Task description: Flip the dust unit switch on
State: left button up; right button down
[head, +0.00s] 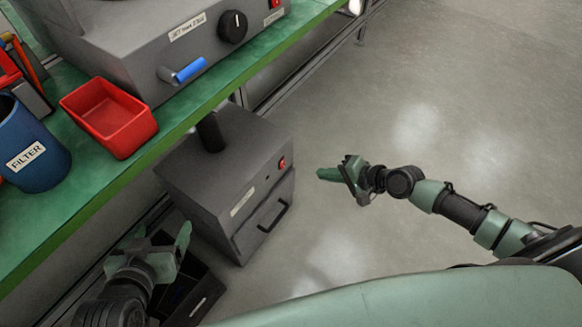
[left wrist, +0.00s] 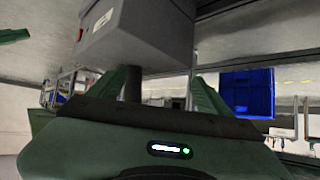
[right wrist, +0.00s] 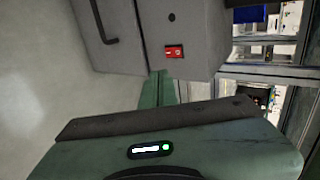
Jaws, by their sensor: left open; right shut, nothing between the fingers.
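The dust unit (head: 225,185) is a grey box on the floor beside the green bench, with a dark pipe on top and a handle on its front. Its red switch (head: 282,162) is on the front face, and also shows in the right wrist view (right wrist: 175,52). I cannot tell the switch's position. My right gripper (head: 322,174) is shut and empty, pointing at the front, a short gap from the switch. In the right wrist view its fingers (right wrist: 158,85) lie just below the switch. My left gripper (head: 160,240) is open and empty, at the unit's left side.
The green bench (head: 75,200) holds a red bin (head: 108,115), a blue filter cup (head: 35,150) and a grey machine (head: 185,50) with a knob and blue-handled lever. A dark bin (head: 195,300) lies near my left gripper. The floor (head: 430,100) to the right is clear.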

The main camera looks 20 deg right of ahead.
jog(key=b, duration=0.2)
send_near(283, 166)
notch_tip(283, 166, down, 2)
pick_arm(q)
jog(key=shift+w+d+r+t+h+b, duration=0.35)
jog(key=shift+w+d+r+t+h, duration=0.3)
jog(key=shift+r+t, duration=1.8)
jog(key=shift+w+d+r+t+h+b, duration=0.55)
jog(key=shift+r+t, duration=0.75)
jog(key=shift+r, duration=2.4)
jog(key=shift+w+d+r+t+h+b, duration=0.2)
jog(key=shift+w+d+r+t+h, duration=0.5)
jog(key=shift+r+t, duration=1.75)
pick_arm(e)
jog(key=shift+w+a+f, duration=0.35)
jog(key=shift+w+a, duration=0.15)
jog(key=shift+w, duration=0.2)
jog(key=shift+w+a+f, duration=0.3)
jog(key=shift+w+a, duration=0.2)
jog(key=shift+w, duration=0.15)
jog(key=shift+w+a+f, duration=0.35)
jog(key=shift+w+a, duration=0.2)
jog(key=shift+w, duration=0.15)
pick_arm(q)
jog(key=shift+w+a+r+g, duration=0.1)
jog(key=shift+r+g, duration=0.5)
jog(key=shift+f, duration=0.1)
pick_arm(e)
jog(key=shift+w, duration=0.1)
